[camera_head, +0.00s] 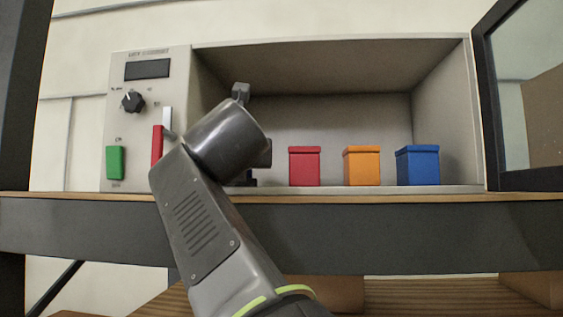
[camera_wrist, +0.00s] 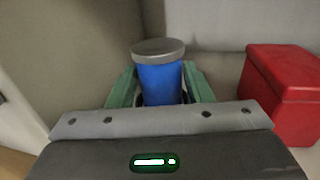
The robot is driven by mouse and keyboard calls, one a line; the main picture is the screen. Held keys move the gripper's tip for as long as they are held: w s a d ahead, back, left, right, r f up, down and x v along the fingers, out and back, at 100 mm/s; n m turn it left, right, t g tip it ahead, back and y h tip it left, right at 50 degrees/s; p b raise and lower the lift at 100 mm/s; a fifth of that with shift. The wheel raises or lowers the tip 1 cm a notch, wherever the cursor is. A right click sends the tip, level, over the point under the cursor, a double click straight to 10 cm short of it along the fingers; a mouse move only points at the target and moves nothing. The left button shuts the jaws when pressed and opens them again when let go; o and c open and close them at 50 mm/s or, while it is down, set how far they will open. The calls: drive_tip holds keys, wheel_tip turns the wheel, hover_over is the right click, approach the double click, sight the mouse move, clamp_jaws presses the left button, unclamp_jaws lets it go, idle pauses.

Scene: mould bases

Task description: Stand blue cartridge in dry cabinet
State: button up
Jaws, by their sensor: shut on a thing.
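A blue cartridge (camera_wrist: 160,82) with a grey round lid shows upright in the wrist view. My gripper (camera_wrist: 159,86) is shut on it, with a green finger at each side. In the head view my gripper is mostly hidden behind my own arm, inside the left part of the dry cabinet (camera_head: 440,60), and the cartridge is hidden there. The cabinet's door (camera_head: 523,95) stands open at the right. I cannot tell whether the cartridge's base touches the cabinet floor.
A red box (camera_head: 304,167) stands just right of my gripper, also close in the wrist view (camera_wrist: 285,95). An orange box (camera_head: 361,166) and a blue box (camera_head: 417,166) stand farther right. The control panel (camera_head: 128,80) is at left. The cabinet's left wall is near my gripper.

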drive_tip(key=o, duration=1.2)
drive_tip(key=shift+s+d+b, duration=0.3)
drive_tip(key=shift+s+b, duration=0.05)
drive_tip(key=shift+s, duration=1.6)
drive_tip(key=shift+s+d+b, duration=0.35)
drive_tip(key=shift+s, duration=1.65)
drive_tip(key=shift+s+d+b, duration=0.3)
drive_tip(key=shift+s+b, duration=0.05)
drive_tip(key=shift+s, duration=1.6)
